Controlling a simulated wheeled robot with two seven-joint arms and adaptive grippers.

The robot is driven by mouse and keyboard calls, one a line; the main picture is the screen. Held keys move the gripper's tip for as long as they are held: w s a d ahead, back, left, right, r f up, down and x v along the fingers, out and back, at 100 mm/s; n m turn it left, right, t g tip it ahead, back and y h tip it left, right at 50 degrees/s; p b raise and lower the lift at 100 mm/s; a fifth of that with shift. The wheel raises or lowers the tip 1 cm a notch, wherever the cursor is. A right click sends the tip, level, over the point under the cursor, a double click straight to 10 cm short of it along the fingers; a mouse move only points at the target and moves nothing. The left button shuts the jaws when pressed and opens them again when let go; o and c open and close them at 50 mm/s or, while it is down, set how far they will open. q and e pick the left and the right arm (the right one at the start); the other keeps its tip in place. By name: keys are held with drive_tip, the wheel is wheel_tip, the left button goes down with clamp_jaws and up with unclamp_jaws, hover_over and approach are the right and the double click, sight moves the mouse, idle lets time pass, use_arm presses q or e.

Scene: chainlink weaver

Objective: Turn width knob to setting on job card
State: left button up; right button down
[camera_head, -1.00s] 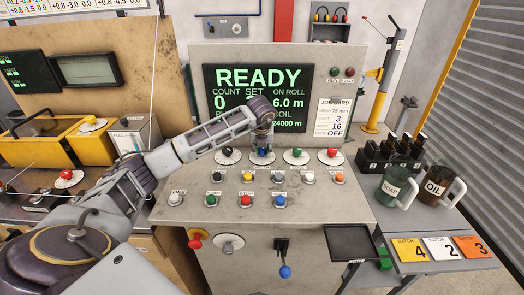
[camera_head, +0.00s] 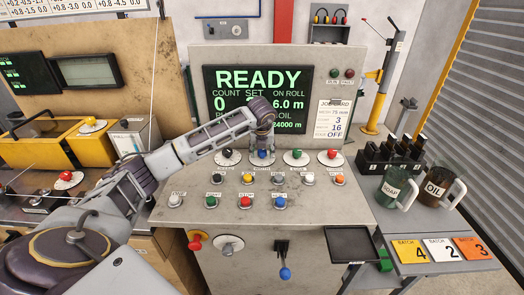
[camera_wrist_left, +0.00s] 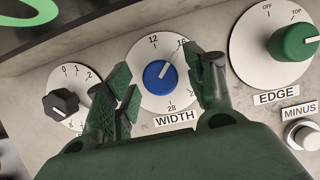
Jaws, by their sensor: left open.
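The blue width knob (camera_wrist_left: 160,77) sits on a white dial marked 12, 16 and 28, above a WIDTH label (camera_wrist_left: 175,119). Its pale pointer mark tilts to the upper right, toward the 16 side; the exact setting is hard to read. My left gripper (camera_wrist_left: 166,76) is open, with its fingers on either side of the dial, apart from the knob. In the head view the left gripper (camera_head: 262,143) hangs just above the blue knob (camera_head: 263,157). The job card (camera_head: 332,117) on the panel shows 3, 16 and OFF. My right gripper is out of view.
A black knob (camera_wrist_left: 62,103) is left of the width dial, and a green EDGE knob (camera_wrist_left: 298,42) is to its right. Several push buttons line the panel below. The READY screen (camera_head: 258,92) stands behind, partly hidden by my arm.

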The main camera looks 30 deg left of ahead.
use_arm(q)
drive_tip(key=shift+s+d+r, duration=0.15)
drive_tip(key=shift+r, duration=0.4)
drive_tip(key=v, duration=1)
drive_tip(key=shift+s+r, duration=0.2)
drive_tip(key=shift+r, duration=0.2)
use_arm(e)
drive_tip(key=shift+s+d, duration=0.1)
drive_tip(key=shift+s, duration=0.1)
use_arm(q)
drive_tip(key=shift+r, duration=0.15)
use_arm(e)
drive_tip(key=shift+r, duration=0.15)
use_arm(q)
wheel_tip(320, 180, up, 10)
drive_tip(key=p, duration=1)
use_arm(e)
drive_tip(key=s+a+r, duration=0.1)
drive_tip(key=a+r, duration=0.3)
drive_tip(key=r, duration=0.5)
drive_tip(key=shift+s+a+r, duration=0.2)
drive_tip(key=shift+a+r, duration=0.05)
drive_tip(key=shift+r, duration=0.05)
